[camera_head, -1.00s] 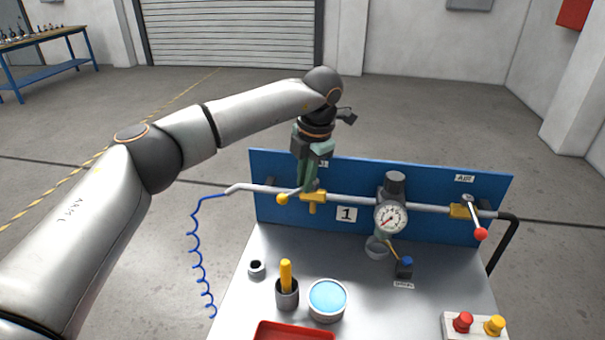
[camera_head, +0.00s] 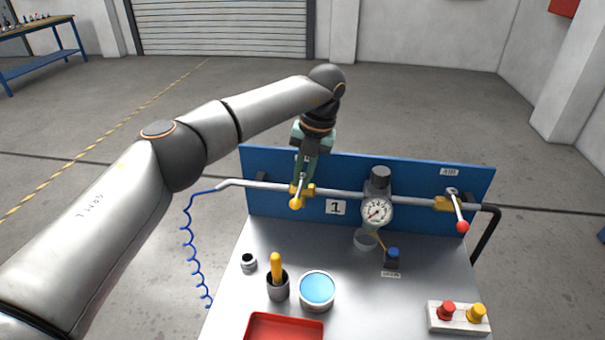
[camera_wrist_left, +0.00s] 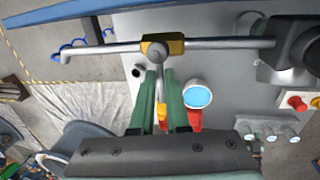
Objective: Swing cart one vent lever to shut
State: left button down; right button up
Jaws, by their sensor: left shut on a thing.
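The vent lever (camera_head: 298,194) has a yellow knob and sits on a brass valve (camera_head: 308,191) at the left of the pipe, on the panel marked 1. It points toward the front, nearly across the pipe. My left gripper (camera_head: 303,175) comes down from above and is shut on the lever. In the left wrist view, the green fingers (camera_wrist_left: 157,84) flank the lever just below its round hub (camera_wrist_left: 154,49). The fingers partly hide the lever there. My right gripper is in neither view.
A gauge (camera_head: 376,211) sits mid-pipe, and a red-knobbed AIR lever (camera_head: 458,212) is at the right. On the cart top (camera_head: 345,270) stand a blue-filled tub (camera_head: 317,289), a cup with a yellow handle (camera_head: 278,287), a red tray (camera_head: 285,329) and a button box (camera_head: 457,318).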

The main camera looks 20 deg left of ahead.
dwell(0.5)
pick_arm(q)
jog(key=c, duration=0.9)
grip_release()
jog(key=shift+r, duration=0.1)
jog(key=shift+w+d+r, duration=0.1)
jog(key=shift+r, duration=0.2)
jog(key=shift+w+d+r+p, duration=0.15)
jog(key=shift+d+r, duration=0.2)
jog(key=shift+r, duration=1.6)
jog(key=shift+s+d+r+p, duration=0.1)
jog(key=shift+d+r, duration=0.3)
jog(key=shift+r, duration=1.5)
jog(key=shift+w+d+r+p, duration=0.15)
jog(key=shift+d+r, duration=0.2)
jog(key=shift+r, duration=1.6)
jog(key=shift+s+f, duration=0.1)
